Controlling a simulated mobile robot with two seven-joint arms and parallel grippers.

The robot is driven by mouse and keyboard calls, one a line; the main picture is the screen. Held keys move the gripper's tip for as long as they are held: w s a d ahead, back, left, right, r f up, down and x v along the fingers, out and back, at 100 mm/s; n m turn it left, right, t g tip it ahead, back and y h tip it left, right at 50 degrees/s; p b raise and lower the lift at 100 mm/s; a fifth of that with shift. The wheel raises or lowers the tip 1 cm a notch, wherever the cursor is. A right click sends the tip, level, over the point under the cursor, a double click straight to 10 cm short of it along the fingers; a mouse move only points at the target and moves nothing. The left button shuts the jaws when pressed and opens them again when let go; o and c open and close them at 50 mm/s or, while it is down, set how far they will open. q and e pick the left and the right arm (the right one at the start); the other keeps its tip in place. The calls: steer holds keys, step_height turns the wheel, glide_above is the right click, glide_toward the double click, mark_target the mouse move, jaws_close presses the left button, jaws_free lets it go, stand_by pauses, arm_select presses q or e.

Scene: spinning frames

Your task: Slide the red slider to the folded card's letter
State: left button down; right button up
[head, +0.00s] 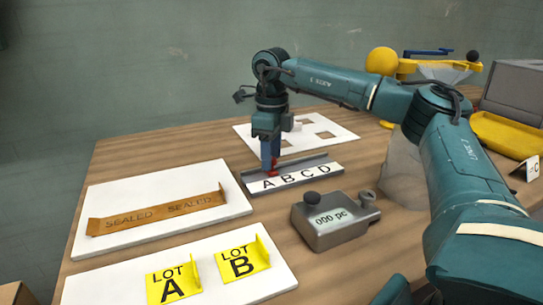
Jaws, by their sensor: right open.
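The red slider (273,172) sits on a grey rail (316,161) behind a white strip lettered A, B, C, D (297,178). It stands by the letter A. My right gripper (270,165) points down at the slider with its blue fingers open; I cannot tell whether they touch it. The fingers hide part of the slider. A small white folded card (532,168) at the right edge appears to show the letter C, with something red beside it. My left gripper is not in view.
Yellow LOT A (173,285) and LOT B (243,260) cards lie on a front white board. A brown SEALED strip (157,212) lies on another. A grey counter (335,222) reading "000 pc" stands right of the rail. A yellow tray (506,135) is far right.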

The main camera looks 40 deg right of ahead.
steer(key=shift+c, duration=0.6)
jaws_close()
